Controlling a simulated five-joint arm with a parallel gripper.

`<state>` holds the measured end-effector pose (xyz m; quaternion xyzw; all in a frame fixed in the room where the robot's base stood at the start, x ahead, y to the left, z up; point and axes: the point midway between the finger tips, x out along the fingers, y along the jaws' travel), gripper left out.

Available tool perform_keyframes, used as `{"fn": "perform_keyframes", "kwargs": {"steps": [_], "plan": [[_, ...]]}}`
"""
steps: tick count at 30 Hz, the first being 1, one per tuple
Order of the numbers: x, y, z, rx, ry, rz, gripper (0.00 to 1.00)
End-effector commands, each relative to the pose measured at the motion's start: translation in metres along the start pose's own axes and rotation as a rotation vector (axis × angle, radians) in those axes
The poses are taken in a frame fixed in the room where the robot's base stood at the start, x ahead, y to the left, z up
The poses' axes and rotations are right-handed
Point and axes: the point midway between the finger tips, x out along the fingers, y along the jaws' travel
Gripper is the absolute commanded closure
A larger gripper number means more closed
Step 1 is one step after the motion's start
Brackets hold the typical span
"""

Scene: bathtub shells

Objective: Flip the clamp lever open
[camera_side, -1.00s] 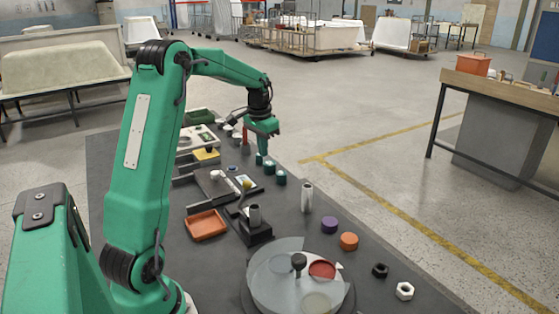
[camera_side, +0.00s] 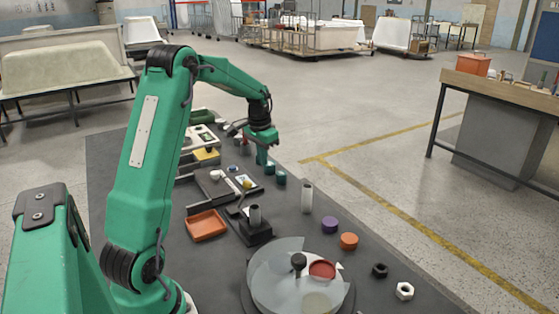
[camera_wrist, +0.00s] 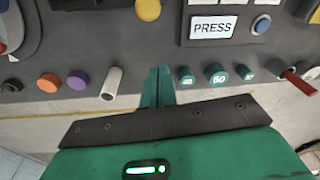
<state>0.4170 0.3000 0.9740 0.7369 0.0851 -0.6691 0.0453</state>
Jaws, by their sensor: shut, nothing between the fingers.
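My gripper (camera_side: 261,160) is shut and empty, pointing down beside the teal knobs (camera_side: 280,177). In the wrist view its fingertips (camera_wrist: 160,72) sit between a cream tube (camera_wrist: 111,83) and the teal weights (camera_wrist: 216,73). A red handle (camera_wrist: 299,83) stands at the right of the wrist view, apart from the fingers. A yellow ball knob (camera_side: 247,183) shows on the board, and also at the top of the wrist view (camera_wrist: 148,10). I cannot tell for certain which of these is the clamp lever; neither is touched.
A PRESS label (camera_wrist: 212,27) and a blue button (camera_wrist: 261,23) lie beyond the fingers. An orange tray (camera_side: 206,224), a clear turntable (camera_side: 270,285), purple (camera_side: 329,225) and orange (camera_side: 348,240) caps and nuts (camera_side: 404,290) share the dark board.

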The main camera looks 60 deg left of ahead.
Motion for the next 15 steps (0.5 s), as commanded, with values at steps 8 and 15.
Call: {"fn": "perform_keyframes", "kwargs": {"steps": [8, 15], "plan": [[0.041, 0.0, 0.001, 0.0, -0.003, 0.002, 1.0], [0.068, 0.0, 0.001, 0.0, -0.003, 0.001, 1.0]]}}
